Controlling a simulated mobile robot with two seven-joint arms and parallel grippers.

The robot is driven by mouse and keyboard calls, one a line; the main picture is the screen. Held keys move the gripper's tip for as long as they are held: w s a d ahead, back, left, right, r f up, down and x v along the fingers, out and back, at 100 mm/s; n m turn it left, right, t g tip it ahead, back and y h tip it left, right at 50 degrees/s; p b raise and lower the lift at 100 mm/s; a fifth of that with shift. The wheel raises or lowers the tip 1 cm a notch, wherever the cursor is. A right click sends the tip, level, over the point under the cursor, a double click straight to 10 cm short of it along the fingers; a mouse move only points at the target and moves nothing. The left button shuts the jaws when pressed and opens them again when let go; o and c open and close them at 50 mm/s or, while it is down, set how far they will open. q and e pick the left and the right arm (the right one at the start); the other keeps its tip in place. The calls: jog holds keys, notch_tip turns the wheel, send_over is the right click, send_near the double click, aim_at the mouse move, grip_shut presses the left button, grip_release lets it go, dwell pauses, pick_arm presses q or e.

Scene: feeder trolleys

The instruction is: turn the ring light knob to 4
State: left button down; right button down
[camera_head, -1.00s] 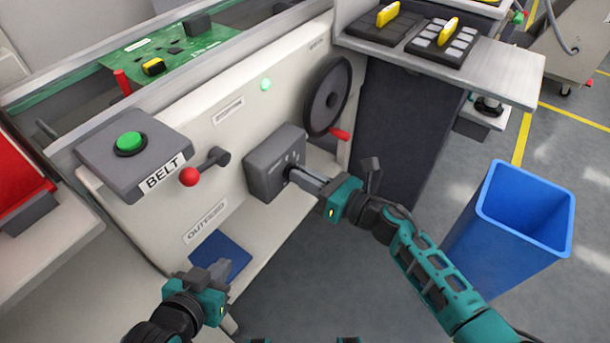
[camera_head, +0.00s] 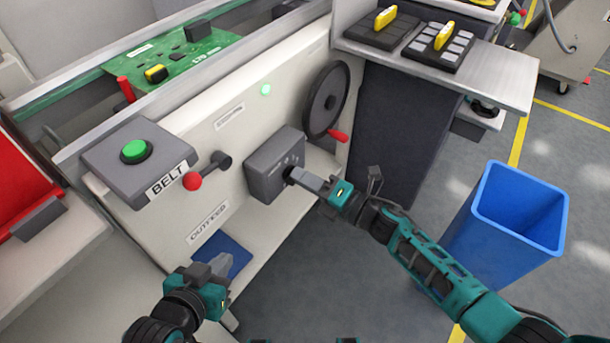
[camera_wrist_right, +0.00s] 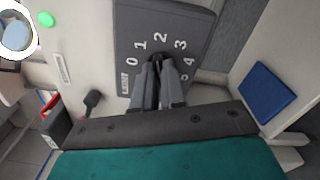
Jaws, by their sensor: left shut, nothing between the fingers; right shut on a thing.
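The ring light knob (camera_wrist_right: 155,62) is a small dark knob on a grey dial box (camera_wrist_right: 128,22) with white figures 0 to 5 around it. In the head view the dial box (camera_head: 262,160) sits on the front of the white machine. My right gripper (camera_head: 297,177) is shut on the knob. In the right wrist view the gripper's fingers (camera_wrist_right: 158,72) cover most of the knob, and I cannot tell which figure it points at. My left gripper (camera_head: 222,266) is shut and empty, low in front of the blue pad (camera_head: 232,250).
A black handwheel (camera_head: 326,98) with a red handle is right of the dial box. A red-knobbed lever (camera_head: 194,181) and the BELT box (camera_head: 112,170) with a green button are left. A blue bin (camera_head: 520,215) stands on the floor at right.

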jog(key=m+p, duration=0.1)
jog(key=m, duration=0.5)
jog(key=m+p, duration=0.1)
jog(key=m, duration=0.5)
jog(key=m+p, duration=0.1)
jog(key=m, duration=0.4)
jog(key=shift+s+f+m, duration=0.1)
jog(key=shift+f+m, duration=0.2)
jog(key=shift+m, duration=0.1)
dwell(0.3)
jog(key=c, duration=1.2)
grip_release()
jog(key=p+v, duration=0.2)
jog(key=v, duration=1)
jog(key=shift+s+d+p, duration=0.25)
jog(key=shift+d+p, duration=0.05)
